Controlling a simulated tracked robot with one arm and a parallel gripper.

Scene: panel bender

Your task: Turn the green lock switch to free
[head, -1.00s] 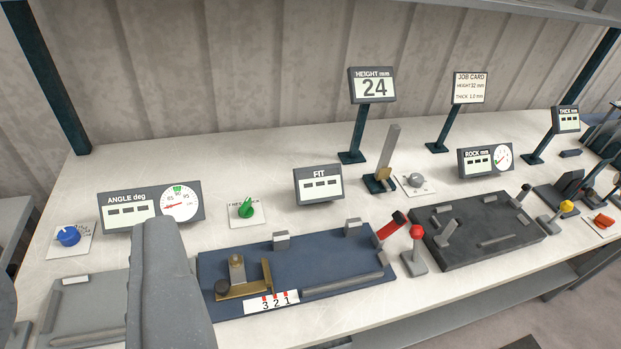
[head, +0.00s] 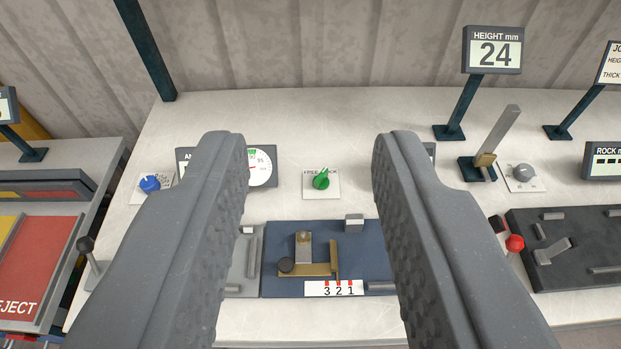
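The green lock switch (head: 321,181) is a small round knob on a white plate marked FREE and LOCK (head: 321,193), on the pale bench top. Its pointer tilts slightly to the upper right, toward the LOCK side of the label. My gripper (head: 310,145) is open and empty. Its two grey padded fingers frame the switch left and right in the picture, and the switch shows in the gap, farther away and untouched. The fingers hide parts of the displays beside it.
A blue fixture plate (head: 370,262) with a brass stop (head: 305,269) lies in front of the switch. A blue knob (head: 149,184) and angle dial (head: 262,167) are left. A height display (head: 493,50), lever (head: 499,137) and grey knob (head: 524,172) stand right.

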